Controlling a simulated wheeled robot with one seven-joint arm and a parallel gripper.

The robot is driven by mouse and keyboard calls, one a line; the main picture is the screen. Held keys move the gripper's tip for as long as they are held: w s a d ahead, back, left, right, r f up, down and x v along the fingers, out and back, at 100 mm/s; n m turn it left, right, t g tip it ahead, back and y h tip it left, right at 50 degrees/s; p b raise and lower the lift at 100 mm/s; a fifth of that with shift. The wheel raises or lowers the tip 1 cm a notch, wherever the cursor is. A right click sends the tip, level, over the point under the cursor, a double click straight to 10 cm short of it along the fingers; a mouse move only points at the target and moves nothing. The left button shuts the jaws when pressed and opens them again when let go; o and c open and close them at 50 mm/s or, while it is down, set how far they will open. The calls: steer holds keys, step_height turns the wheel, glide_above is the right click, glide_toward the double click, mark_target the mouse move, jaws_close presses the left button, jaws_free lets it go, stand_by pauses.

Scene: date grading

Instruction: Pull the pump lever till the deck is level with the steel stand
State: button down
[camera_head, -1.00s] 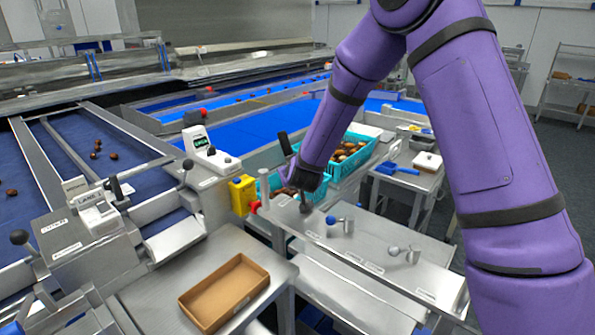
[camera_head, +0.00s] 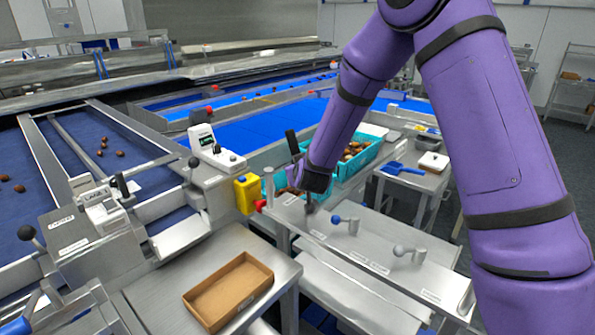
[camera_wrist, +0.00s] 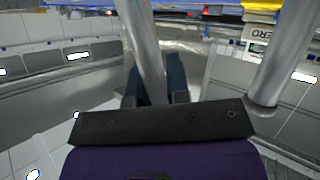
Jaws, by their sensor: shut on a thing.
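My gripper (camera_wrist: 155,85) is shut on a grey metal bar, which I take to be the pump lever (camera_wrist: 140,35); the bar rises between the dark fingers in the wrist view. In the head view my gripper (camera_head: 310,203) is at the far left end of a steel bench, partly hidden by my wrist. A black upright handle (camera_head: 292,142) shows just left of my wrist; I cannot tell whether it belongs to the same lever. A steel stand (camera_head: 425,183) with a blue scoop is behind the bench. I cannot make out the deck or its height for sure.
Teal crates (camera_head: 373,152) of dates are behind my wrist. A steel bench (camera_head: 385,235) carries small levers with blue and grey knobs. A second metal post (camera_wrist: 285,55) stands right of the bar. A cardboard tray (camera_head: 232,312) and yellow box (camera_head: 246,194) are left.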

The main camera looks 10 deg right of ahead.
steer(key=shift+s+r+t+y, duration=0.2)
steer(key=shift+s+t+y, duration=0.1)
steer(key=shift+s, duration=0.05)
